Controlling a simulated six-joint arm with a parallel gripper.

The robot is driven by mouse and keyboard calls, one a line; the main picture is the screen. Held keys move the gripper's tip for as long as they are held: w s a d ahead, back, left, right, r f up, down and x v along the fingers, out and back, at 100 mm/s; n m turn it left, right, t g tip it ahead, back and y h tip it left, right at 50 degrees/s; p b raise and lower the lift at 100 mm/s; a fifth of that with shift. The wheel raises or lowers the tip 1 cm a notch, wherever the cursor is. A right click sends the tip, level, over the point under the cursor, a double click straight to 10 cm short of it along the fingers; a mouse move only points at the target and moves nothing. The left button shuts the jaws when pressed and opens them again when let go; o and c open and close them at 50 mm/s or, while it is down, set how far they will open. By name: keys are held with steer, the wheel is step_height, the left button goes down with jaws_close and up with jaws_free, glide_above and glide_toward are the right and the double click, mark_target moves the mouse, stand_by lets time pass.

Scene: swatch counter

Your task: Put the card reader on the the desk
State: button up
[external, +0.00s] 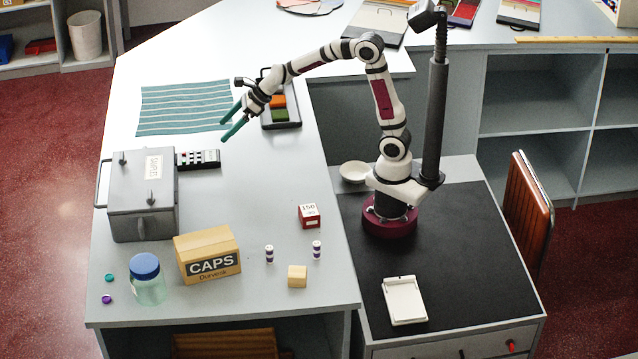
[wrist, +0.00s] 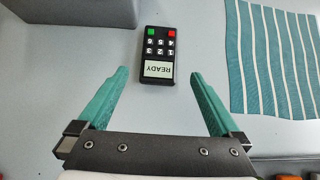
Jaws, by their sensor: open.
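The card reader (external: 198,159) is a small black block with a keypad, lying on the pale counter against the right side of the grey metal box. In the wrist view the card reader (wrist: 158,56) shows a READY label, white keys, and a green and a red key. My gripper (external: 232,129) is open and empty above the counter, to the right of the card reader. In the wrist view my gripper's teal fingers (wrist: 160,85) are spread wide, with the card reader ahead of and between their tips. The desk (external: 465,275) has a black top and carries my base.
A grey metal box (external: 143,200) stands left of the card reader. A striped teal cloth (external: 185,107) lies behind it, and a dark tray with coloured blocks (external: 281,115) is beyond my gripper. The desk holds a white pad (external: 404,300) and a bowl (external: 354,171); its front middle is clear.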

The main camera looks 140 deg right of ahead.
steer(key=w+a+n+t+y, duration=0.1)
steer(key=w+a+n+y, duration=0.1)
steer(key=w+a+n, duration=0.3)
steer(key=w+a+n+y, duration=0.1)
steer(key=w+a+n, duration=0.15)
steer(key=a, duration=0.45)
steer(key=a+n+y, duration=0.1)
steer(key=a+n, duration=0.4)
steer(key=a, duration=0.2)
steer(key=s+a+n+g+y, duration=0.1)
steer(key=a+n+y, duration=0.1)
steer(key=a+n, duration=0.3)
steer(key=a+f+n+g+y, duration=0.1)
steer(key=a+n, duration=0.4)
steer(key=a, duration=0.5)
steer(key=shift+s+a+y, duration=0.3)
steer(key=shift+a+y, duration=0.1)
steer(key=shift+y, duration=0.2)
steer(key=s+a+f+n+g, duration=0.1)
steer(key=s+a+n+g, duration=0.1)
steer(key=s+a+n, duration=0.3)
steer(key=s+a+f+n+g, duration=0.2)
steer(key=s+a+n, duration=0.4)
steer(key=s+n, duration=0.4)
steer(key=shift+s+a+f+n+g, duration=0.25)
steer(key=shift+n+g, duration=0.55)
steer(key=shift+n, duration=0.25)
